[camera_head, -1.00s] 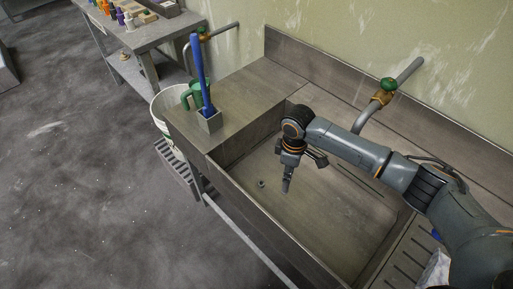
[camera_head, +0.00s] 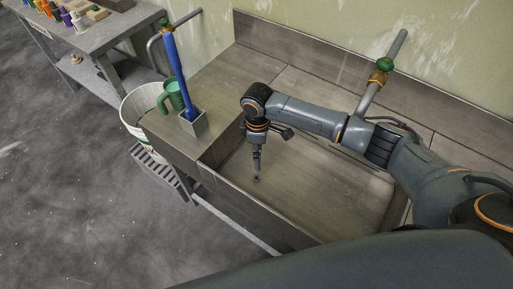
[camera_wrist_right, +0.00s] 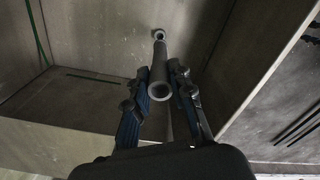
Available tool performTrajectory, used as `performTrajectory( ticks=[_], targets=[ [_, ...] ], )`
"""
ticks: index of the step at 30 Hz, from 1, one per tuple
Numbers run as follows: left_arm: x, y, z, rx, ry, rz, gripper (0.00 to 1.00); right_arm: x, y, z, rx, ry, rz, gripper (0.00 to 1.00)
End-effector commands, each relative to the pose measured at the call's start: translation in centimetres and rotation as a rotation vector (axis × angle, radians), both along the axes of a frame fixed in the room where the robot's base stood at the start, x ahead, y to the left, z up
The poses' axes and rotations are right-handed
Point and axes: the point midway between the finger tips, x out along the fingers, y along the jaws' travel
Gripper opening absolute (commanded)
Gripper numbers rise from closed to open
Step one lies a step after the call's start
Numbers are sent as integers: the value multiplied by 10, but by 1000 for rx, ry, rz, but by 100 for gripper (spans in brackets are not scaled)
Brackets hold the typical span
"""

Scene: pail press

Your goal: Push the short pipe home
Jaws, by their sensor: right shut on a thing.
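My right gripper (camera_head: 257,156) hangs over the sink basin (camera_head: 325,190), pointing down. In the right wrist view, its two fingers (camera_wrist_right: 161,84) are shut on a grey, hollow short pipe (camera_wrist_right: 160,72). The pipe's near open end shows between the fingers, and its far end points at a small round drain (camera_wrist_right: 159,34) in the basin floor. In the head view, the gripper's lower end lines up with the drain (camera_head: 257,180). I cannot tell whether the pipe touches or enters the drain. My left gripper is not in view.
The basin walls stand around the gripper. A wall pipe with a valve (camera_head: 378,77) rises behind my right arm.

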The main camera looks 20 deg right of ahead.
Motion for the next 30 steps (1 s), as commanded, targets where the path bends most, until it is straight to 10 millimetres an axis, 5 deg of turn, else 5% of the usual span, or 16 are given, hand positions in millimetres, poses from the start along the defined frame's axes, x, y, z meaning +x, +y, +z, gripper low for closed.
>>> performTrajectory(
  ticks=[5, 18, 30],
  targets=[
    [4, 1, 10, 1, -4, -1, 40, -1, 0, 0, -1, -1, 0, 0],
    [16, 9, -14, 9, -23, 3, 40, 0, 0, -45, -2, -1, -1, 0],
    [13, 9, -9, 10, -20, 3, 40, 0, 0, -43, 0, -1, 0, 0]
  ],
)
